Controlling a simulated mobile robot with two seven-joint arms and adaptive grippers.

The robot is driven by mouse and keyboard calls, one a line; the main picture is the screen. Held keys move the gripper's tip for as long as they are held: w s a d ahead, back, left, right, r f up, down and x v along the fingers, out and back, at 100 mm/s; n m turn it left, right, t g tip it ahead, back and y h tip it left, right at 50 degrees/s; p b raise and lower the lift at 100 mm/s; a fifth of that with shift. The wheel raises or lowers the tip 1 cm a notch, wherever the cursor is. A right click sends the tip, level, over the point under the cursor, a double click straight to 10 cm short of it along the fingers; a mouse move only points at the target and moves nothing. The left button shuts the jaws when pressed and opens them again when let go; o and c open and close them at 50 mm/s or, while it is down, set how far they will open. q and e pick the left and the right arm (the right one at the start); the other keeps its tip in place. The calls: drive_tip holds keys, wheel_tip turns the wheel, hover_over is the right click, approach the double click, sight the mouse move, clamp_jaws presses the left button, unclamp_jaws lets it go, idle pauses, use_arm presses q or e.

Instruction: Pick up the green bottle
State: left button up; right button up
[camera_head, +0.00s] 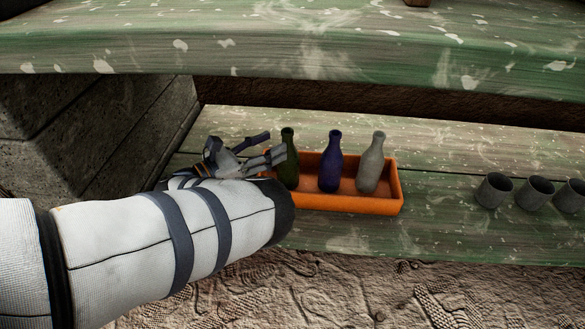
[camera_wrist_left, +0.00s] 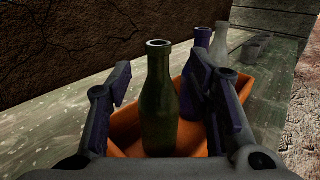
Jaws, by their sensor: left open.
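The green bottle (camera_head: 288,160) stands upright at the left end of an orange tray (camera_head: 350,204) on the lower green shelf. My left gripper (camera_head: 270,148) is at the bottle's left side in the head view. In the left wrist view the green bottle (camera_wrist_left: 160,100) stands between the two open fingers of my left gripper (camera_wrist_left: 170,90), with a gap on the left. Whether the right finger touches it I cannot tell. A blue bottle (camera_head: 331,162) and a grey bottle (camera_head: 371,163) stand in the same tray to the right. My right gripper is not in view.
Several grey cups (camera_head: 493,190) stand on the lower shelf at the right. The upper green shelf (camera_head: 300,45) overhangs from above. A stone wall (camera_head: 90,130) is at the left. The shelf between tray and cups is clear.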

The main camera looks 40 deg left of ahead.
sight(287, 131)
use_arm(q)
drive_tip(key=x, duration=0.2)
drive_tip(key=b+x, duration=0.1)
drive_tip(key=x, duration=0.2)
drive_tip(key=shift+w+r, duration=0.35)
clamp_jaws()
